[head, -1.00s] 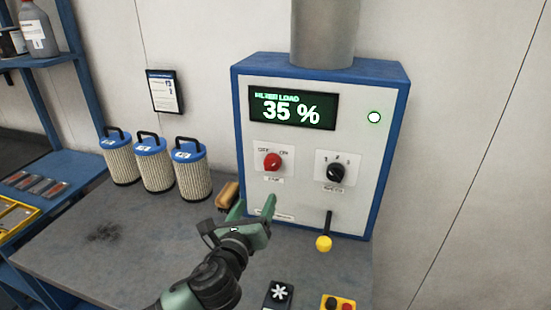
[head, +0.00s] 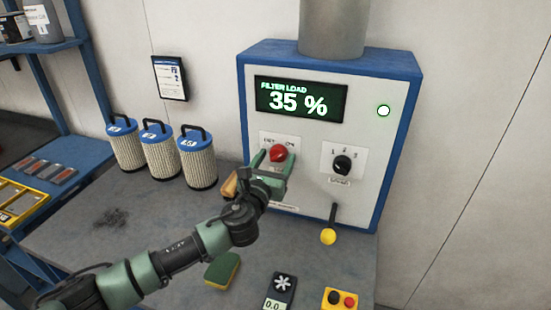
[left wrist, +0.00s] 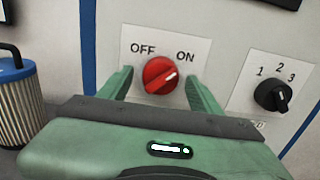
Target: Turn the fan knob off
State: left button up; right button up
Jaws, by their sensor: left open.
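The red fan knob (head: 278,153) is on the white front of the blue-edged control box (head: 388,130). In the left wrist view the knob (left wrist: 160,75) has OFF at its upper left and ON at its upper right. Its white mark points up and right, toward ON. My left gripper (head: 271,168) is open just in front of the panel. In the left wrist view its green fingers (left wrist: 158,88) stand on either side of the knob, with a gap on each side. Whether the fingertips touch the panel is unclear. My right gripper is out of view.
A black speed knob (head: 342,164) and a yellow-tipped lever (head: 328,236) are right of the red knob. Several blue-topped filters (head: 198,165) stand at left. A sponge (head: 222,271) and a two-button box (head: 341,299) lie on the bench.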

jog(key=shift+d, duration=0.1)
pick_arm(q)
jog(key=shift+c, duration=1.2)
jog(key=c, duration=1.1)
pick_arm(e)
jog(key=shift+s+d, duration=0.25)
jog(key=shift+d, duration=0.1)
